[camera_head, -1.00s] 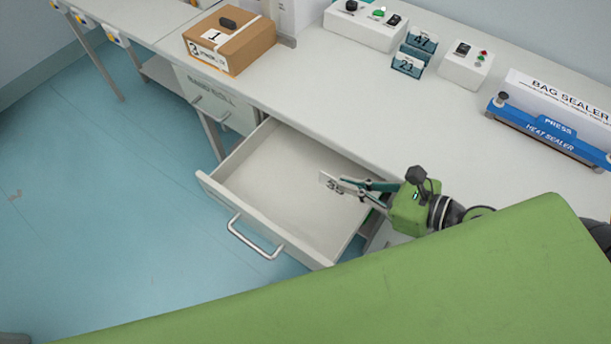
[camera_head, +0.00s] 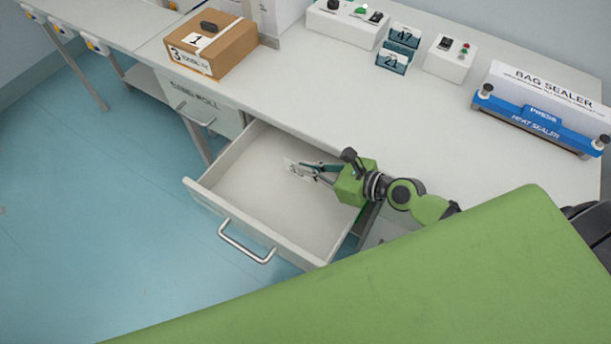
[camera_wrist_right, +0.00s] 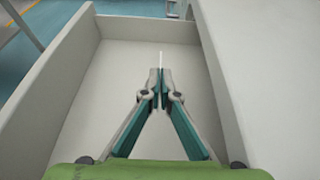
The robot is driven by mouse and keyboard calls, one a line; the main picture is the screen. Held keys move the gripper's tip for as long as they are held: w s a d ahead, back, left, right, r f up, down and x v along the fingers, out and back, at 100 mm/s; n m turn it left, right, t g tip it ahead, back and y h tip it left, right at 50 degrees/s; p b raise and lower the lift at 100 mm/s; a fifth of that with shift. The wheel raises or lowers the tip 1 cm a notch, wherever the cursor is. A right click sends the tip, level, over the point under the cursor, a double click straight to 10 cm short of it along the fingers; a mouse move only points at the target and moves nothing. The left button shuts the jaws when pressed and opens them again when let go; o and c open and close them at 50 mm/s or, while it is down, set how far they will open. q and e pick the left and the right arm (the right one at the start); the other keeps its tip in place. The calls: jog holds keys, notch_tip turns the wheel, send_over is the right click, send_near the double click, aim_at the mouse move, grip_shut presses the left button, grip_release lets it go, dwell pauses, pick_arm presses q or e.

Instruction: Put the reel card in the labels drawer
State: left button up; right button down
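The reel card (camera_head: 290,166) is a small white card with dark print. My right gripper (camera_head: 303,168) is shut on it, inside the outline of the open drawer (camera_head: 270,205). In the right wrist view the card (camera_wrist_right: 161,58) shows edge-on as a thin white line at the tips of my right gripper (camera_wrist_right: 160,85). The drawer is pulled out, pale and otherwise empty; its floor also shows in the right wrist view (camera_wrist_right: 115,85). I cannot tell whether the card touches the floor. The drawer's label is not visible. My left gripper is not in view.
A closed drawer marked cord roll (camera_head: 190,98) is left of the open one. On the worktop (camera_head: 300,90) are a cardboard box (camera_head: 225,50), a blue card holder (camera_head: 398,50), a control box (camera_head: 450,58) and a blue bag sealer (camera_head: 535,118).

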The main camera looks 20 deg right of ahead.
aim_at(306, 187)
jog(key=shift+w+f, duration=0.35)
jog(key=shift+f, duration=0.15)
notch_tip(306, 187, down, 4)
jog(key=b, duration=0.2)
jog(key=shift+w+a+r+b, duration=0.1)
jog(key=shift+w+r+b, duration=0.05)
jog(key=shift+r+b, duration=0.15)
jog(key=shift+r, duration=0.1)
jog(key=c, duration=2.3)
grip_release()
